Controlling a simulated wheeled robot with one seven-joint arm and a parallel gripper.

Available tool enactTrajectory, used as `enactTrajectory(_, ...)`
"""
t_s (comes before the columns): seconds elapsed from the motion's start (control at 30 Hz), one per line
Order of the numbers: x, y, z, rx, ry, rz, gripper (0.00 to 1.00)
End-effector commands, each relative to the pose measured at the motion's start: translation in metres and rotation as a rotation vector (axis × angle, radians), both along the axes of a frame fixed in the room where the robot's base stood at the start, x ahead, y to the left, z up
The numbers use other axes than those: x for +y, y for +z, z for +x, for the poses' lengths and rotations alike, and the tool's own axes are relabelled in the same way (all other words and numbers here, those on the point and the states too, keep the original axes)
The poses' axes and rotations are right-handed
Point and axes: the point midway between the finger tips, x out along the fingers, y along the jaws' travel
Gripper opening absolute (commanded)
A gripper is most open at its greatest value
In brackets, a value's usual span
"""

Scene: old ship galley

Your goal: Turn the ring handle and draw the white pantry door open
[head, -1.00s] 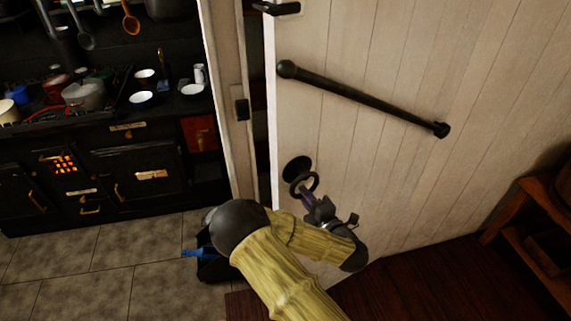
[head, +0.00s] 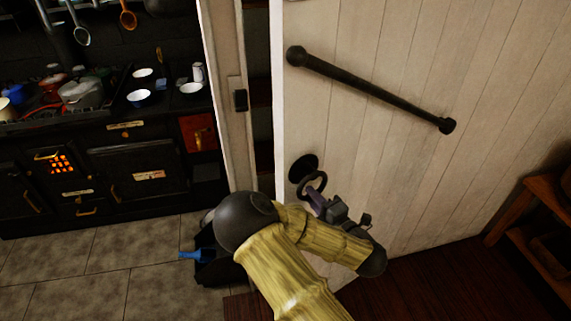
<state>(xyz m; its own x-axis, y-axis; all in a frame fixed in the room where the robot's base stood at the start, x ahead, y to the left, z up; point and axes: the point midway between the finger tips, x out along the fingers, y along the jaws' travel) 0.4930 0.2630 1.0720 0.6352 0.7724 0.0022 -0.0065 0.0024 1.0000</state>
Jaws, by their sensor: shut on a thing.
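The white pantry door (head: 400,60) stands ajar on the right, with a dark gap between its left edge and the door frame (head: 235,130). A dark ring handle (head: 313,185) hangs from a round black plate (head: 303,168) low on the door near that edge. My gripper (head: 317,198) is at the ring's lower part, shut on it. My arm comes up from the bottom of the picture. The exact finger contact is small and partly hidden.
A long dark bar (head: 370,90) crosses the door above the ring. A black stove (head: 110,180) with pans and bowls stands at left. A dark bin with a blue-handled tool (head: 196,255) sits on the tiles beside my arm. A wooden shelf (head: 540,215) stands at right.

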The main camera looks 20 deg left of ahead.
Motion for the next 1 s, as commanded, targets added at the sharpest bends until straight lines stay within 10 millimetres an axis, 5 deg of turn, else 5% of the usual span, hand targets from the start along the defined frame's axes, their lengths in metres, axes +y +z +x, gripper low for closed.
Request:
enactTrajectory(0.73,-0.0086,-0.0078,-0.0098,0.019,0.013,-0.005,0.0)
enactTrajectory(0.77,-0.0086,-0.0079,-0.0098,0.019,0.013,-0.005,0.24)
enactTrajectory(0.8,-0.0086,-0.0077,-0.0098,0.018,0.013,-0.005,0.32)
enactTrajectory(0.9,-0.0088,-0.0061,-0.0094,0.015,0.013,-0.002,0.47)
enactTrajectory(1.0,-0.009,-0.0046,-0.009,0.011,0.013,-0.001,0.47)
